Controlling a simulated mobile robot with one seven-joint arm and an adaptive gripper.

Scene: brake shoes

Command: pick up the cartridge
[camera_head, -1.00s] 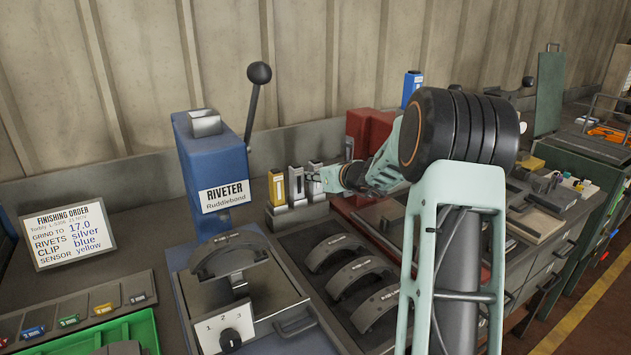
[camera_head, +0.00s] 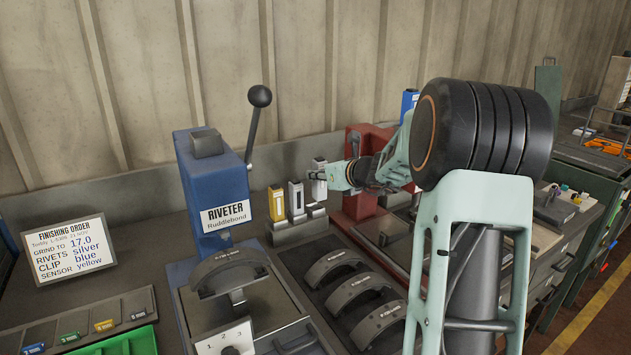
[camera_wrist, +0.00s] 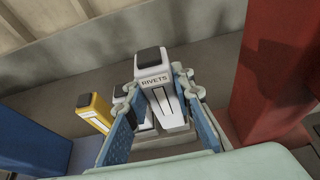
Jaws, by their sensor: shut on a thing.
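The held cartridge (camera_head: 319,187) is pale with a black cap and reads RIVETS in the wrist view (camera_wrist: 154,78). My gripper (camera_head: 321,175) is shut on it, with its blue fingers (camera_wrist: 160,92) on either side of the body. The cartridge is upright and raised above the right end of the grey rack (camera_head: 291,234). A yellow cartridge (camera_head: 277,204) and a second pale cartridge (camera_head: 296,200) stand in the rack to its left. The second pale one is partly hidden by a finger in the wrist view.
The blue riveter (camera_head: 212,180) with its upright lever (camera_head: 254,130) stands left of the rack. A red machine (camera_head: 362,145) is close on the right. Curved brake shoes (camera_head: 335,262) lie in a tray in front. The wall is behind.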

